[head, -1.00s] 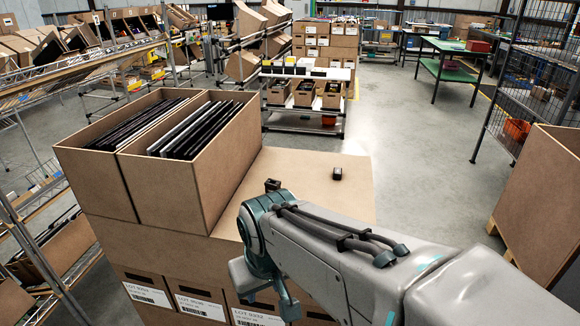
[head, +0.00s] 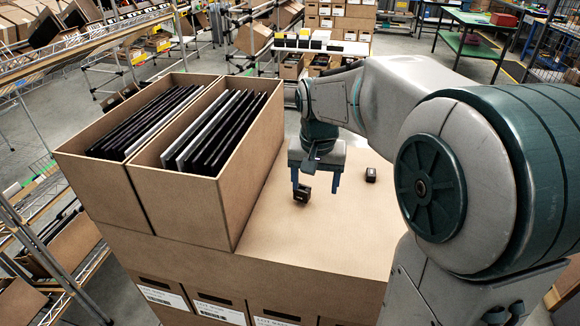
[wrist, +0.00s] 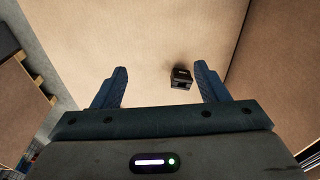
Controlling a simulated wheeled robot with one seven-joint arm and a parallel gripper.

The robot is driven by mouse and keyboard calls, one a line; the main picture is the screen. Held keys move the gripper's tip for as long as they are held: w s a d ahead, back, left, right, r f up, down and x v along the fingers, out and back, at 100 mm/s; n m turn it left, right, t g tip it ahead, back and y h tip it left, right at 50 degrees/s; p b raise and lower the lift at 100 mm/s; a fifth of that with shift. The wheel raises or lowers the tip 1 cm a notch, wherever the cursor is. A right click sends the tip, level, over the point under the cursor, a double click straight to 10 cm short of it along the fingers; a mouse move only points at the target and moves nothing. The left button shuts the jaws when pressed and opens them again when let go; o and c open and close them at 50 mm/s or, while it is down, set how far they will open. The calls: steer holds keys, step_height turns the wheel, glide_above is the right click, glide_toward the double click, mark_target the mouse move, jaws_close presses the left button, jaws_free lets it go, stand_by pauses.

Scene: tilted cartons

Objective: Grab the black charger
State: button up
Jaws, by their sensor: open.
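A small black charger (head: 302,193) sits on the brown cardboard top (head: 330,240), just right of the tall open cartons. A second small black block (head: 371,174) lies further right on the same top. My gripper (head: 315,187) points down over the cardboard, open and empty, with the first block close by its left finger. In the wrist view, one black block (wrist: 181,78) shows beyond my gripper (wrist: 161,70), nearer its right finger. The second block is not visible there. The gap between fingertips and cardboard is hard to judge.
Two tall cartons (head: 205,180) filled with thin dark panels stand left of my gripper. A carton wall (wrist: 268,70) rises close on the right in the wrist view. The cardboard top is clear toward the front. Shelving (head: 40,190) stands at the far left.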

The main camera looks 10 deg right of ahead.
mark_target(302, 192)
steer(key=w+f+m+g+p, duration=0.1)
steer(key=w+f+m+p, duration=0.15)
steer(key=w, duration=1.15)
steer(key=shift+m, duration=0.45)
step_height(302, 192, down, 8)
steer(key=shift+s+d+f, duration=0.1)
steer(key=shift+d, duration=0.05)
steer(key=shift+f+p, duration=0.95)
steer(key=shift+f, duration=1.65)
steer(key=shift+d, duration=0.1)
steer(key=c, duration=1.1)
